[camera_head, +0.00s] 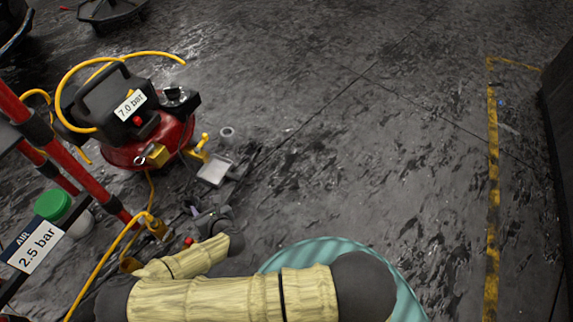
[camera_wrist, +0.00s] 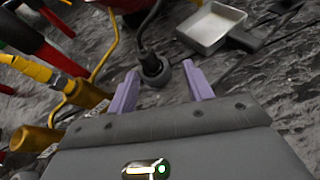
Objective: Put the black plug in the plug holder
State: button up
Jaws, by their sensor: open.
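In the wrist view, a black plug (camera_wrist: 151,64) with a dark cord rising from it stands in a round grey ring (camera_wrist: 158,78), which looks like the plug holder. How deep it sits in the ring I cannot tell. My gripper (camera_wrist: 160,82) is open, its two purple fingers on either side of the ring and plug. No firm contact shows. In the head view, my gripper (camera_head: 196,211) is low at the left, beyond my pale-sleeved arm; the plug cannot be made out clearly there.
A grey tray with a handle (camera_wrist: 211,27) lies just beyond the fingers at the right. A red compressor (camera_head: 150,145) stands beyond it, with yellow hoses. Red posts (camera_head: 60,150) and a 2.5 bar sign (camera_head: 33,250) crowd the left. The floor (camera_head: 370,140) to the right is open.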

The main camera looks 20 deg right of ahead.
jog(key=d+r+m+g+h, duration=0.35)
jog(key=d+m, duration=0.35)
jog(key=m, duration=0.4)
jog(key=d+r+m+g+h, duration=0.25)
jog(key=d+r+m, duration=0.3)
jog(key=m, duration=0.45)
jog(key=s+d+r+m+g, duration=0.1)
jog(key=s+d+r+m, duration=0.3)
jog(key=r+m, duration=0.2)
jog(key=s+d+r+m+g, duration=0.1)
jog(key=s+d+r+m, duration=0.3)
jog(key=d+r+m, duration=0.1)
jog(key=s+d+r+m+g+y, duration=0.1)
jog(key=s+d+r+m, duration=0.3)
jog(key=r+m, duration=0.3)
notch_tip(320, 180, up, 2)
jog(key=shift+s+d+r, duration=0.15)
jog(key=shift+d+r, duration=0.05)
jog(key=shift+d, duration=0.35)
jog(key=shift+r, duration=0.1)
notch_tip(320, 180, up, 18)
jog(key=p, duration=1.7)
jog(key=shift+f+p, duration=0.2)
jog(key=shift+p, duration=0.2)
